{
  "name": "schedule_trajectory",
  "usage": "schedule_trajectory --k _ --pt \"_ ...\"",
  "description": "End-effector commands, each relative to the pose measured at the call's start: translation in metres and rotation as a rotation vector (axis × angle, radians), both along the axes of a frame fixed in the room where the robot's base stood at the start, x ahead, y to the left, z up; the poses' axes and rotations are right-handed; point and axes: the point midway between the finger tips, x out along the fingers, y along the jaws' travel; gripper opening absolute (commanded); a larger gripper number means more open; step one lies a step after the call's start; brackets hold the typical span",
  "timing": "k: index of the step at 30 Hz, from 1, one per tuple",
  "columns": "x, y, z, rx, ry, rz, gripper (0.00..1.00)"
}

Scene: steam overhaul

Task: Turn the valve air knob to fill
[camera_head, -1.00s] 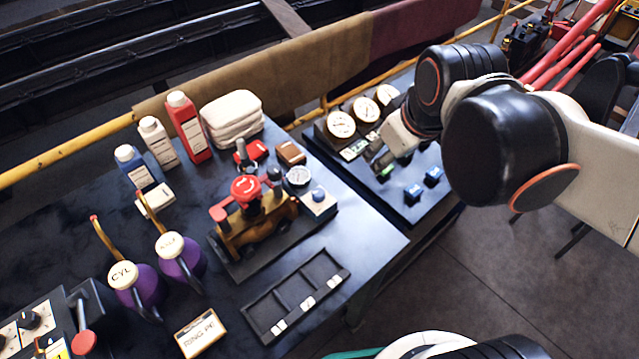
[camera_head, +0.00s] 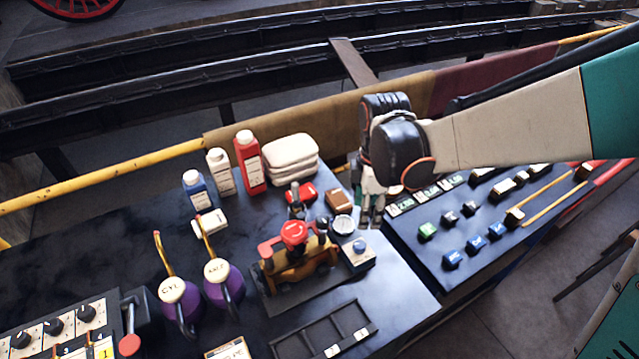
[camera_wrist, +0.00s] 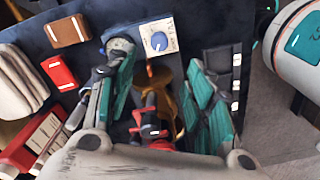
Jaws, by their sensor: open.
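The valve air knob (camera_head: 360,246) is a small round blue knob on a pale box (camera_head: 357,261) on the dark table, beside the gauge and the brass engine model. In the wrist view the blue knob (camera_wrist: 158,42) shows on its pale, lettered panel, just beyond the fingertips and roughly between them. My gripper (camera_head: 371,215) hangs above and behind the box, at the table's right edge. In the wrist view my gripper (camera_wrist: 158,62) has its teal fingers spread, with nothing held. The knob's setting is too small to read.
The brass engine model (camera_head: 300,262) with a red top stands left of the knob. A round gauge (camera_head: 343,224) and a brown block (camera_head: 338,199) are close by. A slotted black tray (camera_head: 325,333) lies in front. A panel with coloured buttons (camera_head: 470,232) is at the right.

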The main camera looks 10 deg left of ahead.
Motion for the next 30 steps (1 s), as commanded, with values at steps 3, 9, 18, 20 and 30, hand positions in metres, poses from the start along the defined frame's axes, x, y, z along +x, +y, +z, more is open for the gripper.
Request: schedule_trajectory --k 3,9,18,20,30 --pt "0.000 0.001 -0.010 -0.001 0.004 0.004 0.48" --pt "0.000 0.001 -0.039 0.000 0.003 0.002 0.48" --pt "0.000 0.001 -0.086 0.000 0.002 0.001 0.48" --pt "0.000 0.001 -0.096 0.000 0.002 0.000 0.48" --pt "0.000 0.001 -0.133 0.000 0.002 0.000 0.48"
